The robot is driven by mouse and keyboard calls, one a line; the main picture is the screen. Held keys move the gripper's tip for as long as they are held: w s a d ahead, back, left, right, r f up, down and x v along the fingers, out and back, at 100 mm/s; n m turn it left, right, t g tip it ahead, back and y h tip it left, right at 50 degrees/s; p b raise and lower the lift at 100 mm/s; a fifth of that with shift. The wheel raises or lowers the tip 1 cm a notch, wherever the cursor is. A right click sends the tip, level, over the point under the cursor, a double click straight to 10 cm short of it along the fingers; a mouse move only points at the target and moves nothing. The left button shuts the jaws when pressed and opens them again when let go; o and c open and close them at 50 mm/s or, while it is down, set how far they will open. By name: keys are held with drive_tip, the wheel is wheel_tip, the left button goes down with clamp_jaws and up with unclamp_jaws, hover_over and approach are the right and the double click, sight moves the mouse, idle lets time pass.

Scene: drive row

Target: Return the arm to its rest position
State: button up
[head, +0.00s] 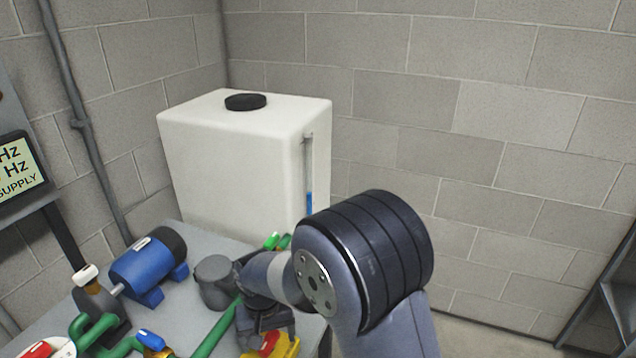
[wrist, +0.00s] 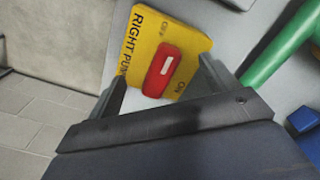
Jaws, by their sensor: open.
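My gripper (wrist: 165,92) is open in the wrist view, with its two fingers to either side of a red switch handle (wrist: 163,70) on a yellow plate (wrist: 190,42). The plate reads "RIGHT PU…", with OFF and ON marks; the rest of the word is hidden. I cannot tell whether the fingers touch the handle. In the head view my gripper (head: 265,335) is low at the bottom middle, over the yellow plate (head: 288,347) and its red handle (head: 270,343). My arm stretches down to the bench there and hides part of it.
A grey bench (head: 205,265) carries a blue motor (head: 145,268), green pipes (head: 215,330) and a grey cylindrical part (head: 214,282). A white tank (head: 235,150) stands behind. A display (head: 18,165) is at left, a dark metal frame (head: 605,305) at right. Open space lies above the bench.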

drive_tip(key=m, duration=0.7)
drive_tip(key=shift+m, duration=0.4)
drive_tip(key=shift+r, duration=1.3)
